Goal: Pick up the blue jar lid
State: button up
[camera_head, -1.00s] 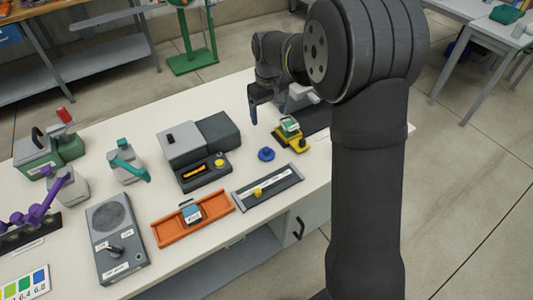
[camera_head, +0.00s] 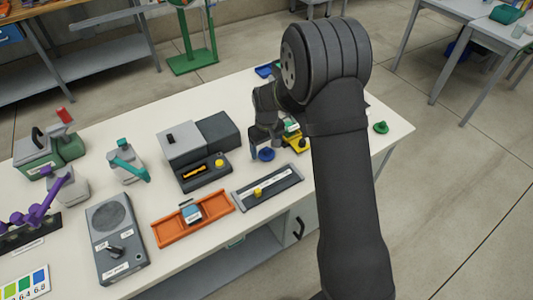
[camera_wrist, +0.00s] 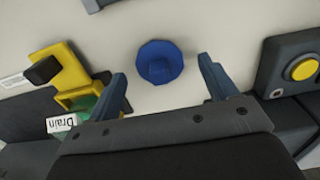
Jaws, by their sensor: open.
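The blue jar lid (camera_wrist: 160,62) is a round blue disc with a raised middle, lying on the white table. In the wrist view it sits ahead of and between the two fingers of my gripper (camera_wrist: 166,85), which are spread wide and hold nothing. In the head view the lid (camera_head: 266,154) shows just below my gripper (camera_head: 262,145), partly covered by a finger. I cannot tell the exact height of the fingertips above the table.
A yellow device with a green part and a "Drain" label (camera_wrist: 68,75) stands close on the left in the wrist view. A dark box with a yellow button (camera_wrist: 300,68) is close on the right. A grey slider panel (camera_head: 268,187) lies in front of the lid.

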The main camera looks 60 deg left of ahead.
aim_at(266, 148)
jog(key=shift+f, duration=0.6)
jog(key=c, duration=1.1)
jog(key=shift+o, duration=0.2)
jog(key=shift+r, duration=0.1)
notch_tip(266, 148, up, 4)
jog(key=shift+r, duration=0.15)
jog(key=w+d+r, duration=0.7)
jog(key=d+r, duration=0.2)
jog(key=shift+w+r, duration=0.2)
jog(key=shift+w, duration=0.1)
